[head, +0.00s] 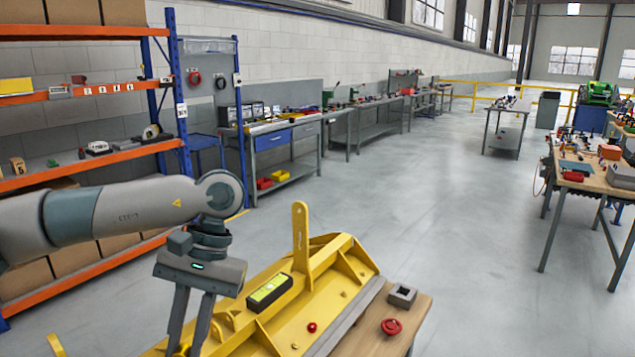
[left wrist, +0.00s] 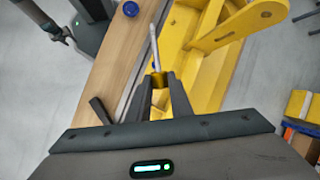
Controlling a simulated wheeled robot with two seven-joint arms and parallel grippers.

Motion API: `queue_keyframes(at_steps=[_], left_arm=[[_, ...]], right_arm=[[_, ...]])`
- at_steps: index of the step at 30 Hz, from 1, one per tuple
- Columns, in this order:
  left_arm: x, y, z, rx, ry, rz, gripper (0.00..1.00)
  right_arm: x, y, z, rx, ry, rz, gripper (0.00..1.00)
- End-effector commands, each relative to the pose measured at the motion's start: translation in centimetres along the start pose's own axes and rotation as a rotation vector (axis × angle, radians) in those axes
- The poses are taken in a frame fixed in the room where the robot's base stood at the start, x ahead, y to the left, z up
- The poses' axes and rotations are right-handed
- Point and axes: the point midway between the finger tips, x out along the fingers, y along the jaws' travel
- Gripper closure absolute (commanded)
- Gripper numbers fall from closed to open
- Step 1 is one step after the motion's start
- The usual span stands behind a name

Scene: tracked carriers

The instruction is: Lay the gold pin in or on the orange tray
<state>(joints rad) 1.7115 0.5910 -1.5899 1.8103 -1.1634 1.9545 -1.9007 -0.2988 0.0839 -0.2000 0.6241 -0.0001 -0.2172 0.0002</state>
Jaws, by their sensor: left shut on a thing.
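My left gripper (head: 184,352) reaches down at the left of the yellow steel frame. In the left wrist view, my left gripper (left wrist: 158,82) is shut on a small gold piece (left wrist: 158,78), which I take for the gold pin. A pale, thin rod rises beyond it, and I cannot tell whether it belongs to the pin. I see no tray that is clearly the orange one. A dark jointed part at the upper left of the wrist view may be my right gripper; its jaws are unclear.
The ribbed yellow frame (head: 345,262) bears a black-and-yellow device (head: 270,291) and a red knob (head: 312,327). A wooden bench (head: 420,312) beside it holds a red disc (head: 391,327) and a grey square block (head: 402,295).

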Motion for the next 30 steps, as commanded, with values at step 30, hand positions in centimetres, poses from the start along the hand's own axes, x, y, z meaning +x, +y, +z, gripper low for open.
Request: queue_keyframes(at_steps=[30], left_arm=[[16.6,4.0,-2.0,0.008,-0.001,0.003,1.0]], right_arm=[[2.9,-1.1,-2.5,-0.001,0.061,-0.011,0.56]])
